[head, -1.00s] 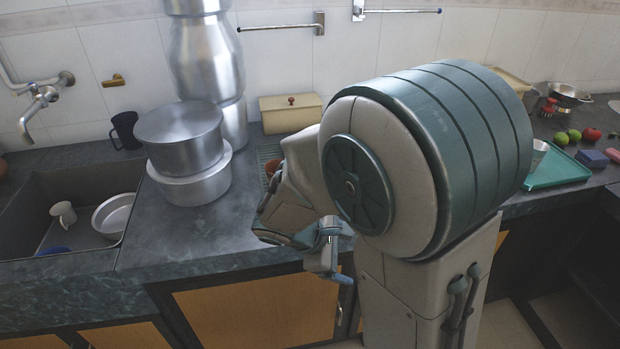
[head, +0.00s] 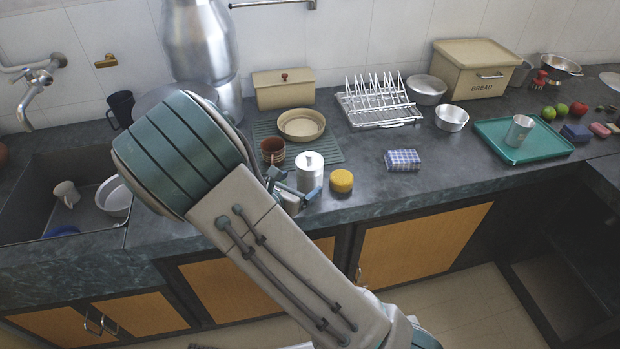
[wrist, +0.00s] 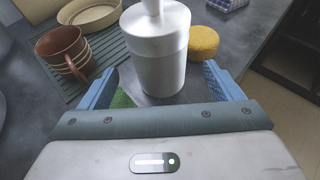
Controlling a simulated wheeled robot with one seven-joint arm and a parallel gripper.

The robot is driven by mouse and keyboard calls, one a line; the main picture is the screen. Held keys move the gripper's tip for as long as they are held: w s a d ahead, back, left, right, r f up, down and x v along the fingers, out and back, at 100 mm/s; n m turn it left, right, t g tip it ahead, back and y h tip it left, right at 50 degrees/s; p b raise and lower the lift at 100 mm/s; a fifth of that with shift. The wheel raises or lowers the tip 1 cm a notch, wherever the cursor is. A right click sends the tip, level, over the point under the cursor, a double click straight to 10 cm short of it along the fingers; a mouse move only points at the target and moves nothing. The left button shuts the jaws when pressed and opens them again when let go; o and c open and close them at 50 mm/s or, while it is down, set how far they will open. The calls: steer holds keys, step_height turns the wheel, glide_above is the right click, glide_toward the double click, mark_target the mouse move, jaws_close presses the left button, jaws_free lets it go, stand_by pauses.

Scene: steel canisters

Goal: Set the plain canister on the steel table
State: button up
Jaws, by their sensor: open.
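A plain, light grey steel canister (head: 310,172) with a knobbed lid stands upright near the front of the dark counter. In the wrist view the canister (wrist: 160,70) shows no marking, and its top is cut off by the frame edge. My gripper (wrist: 161,80) is open, with one blue finger on each side of the canister's lower body; gaps show on both sides. In the head view my gripper (head: 284,190) is at the canister's left front, partly hidden by my arm. I cannot make out a separate steel table.
A brown mug (head: 272,150) and tan bowl (head: 301,125) are close behind left; a yellow sponge (head: 341,180) is close right. A checked cloth block (head: 402,160), dish rack (head: 378,103) and green tray (head: 500,144) lie further right. Clear counter lies between cloth and tray.

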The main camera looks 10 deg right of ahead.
steer(key=shift+p+x, duration=0.3)
steer(key=shift+x, duration=3)
steer(key=shift+a+r, duration=0.1)
steer(key=c, duration=1.3)
steer(key=shift+r, duration=0.1)
